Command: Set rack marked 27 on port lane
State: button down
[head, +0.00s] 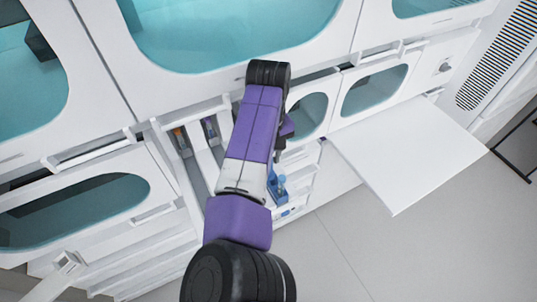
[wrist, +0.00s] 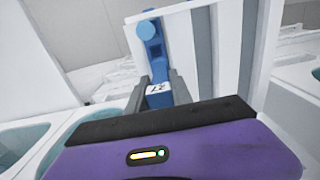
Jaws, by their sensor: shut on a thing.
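A blue rack (wrist: 155,60) with a round light-blue end stands between the two grey fingers of my gripper (wrist: 159,92) in the wrist view. Its white label (wrist: 158,89) reads 27, upside down in the picture. My gripper is shut on this rack. In the head view a blue rack (head: 278,189) with light-blue tops shows just right of my purple arm, beside the white bay; my arm hides most of the gripper there. The open bay with lanes (head: 196,166) lies left of my arm. Behind the rack in the wrist view is a white panel with grey stripes (wrist: 202,50).
Two dark narrow items, one with an orange end (head: 180,139) and one bluish (head: 210,128), sit at the far end of the lanes. A white shelf (head: 410,150) juts out at right. White cabinets with teal windows surround the bay. Grey floor (head: 345,250) is clear at lower right.

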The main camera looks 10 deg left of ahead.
jog(key=c, duration=1.1)
grip_release()
jog(key=shift+o, duration=0.2)
jog(key=shift+r+b, duration=0.5)
jog(key=shift+r, duration=3.35)
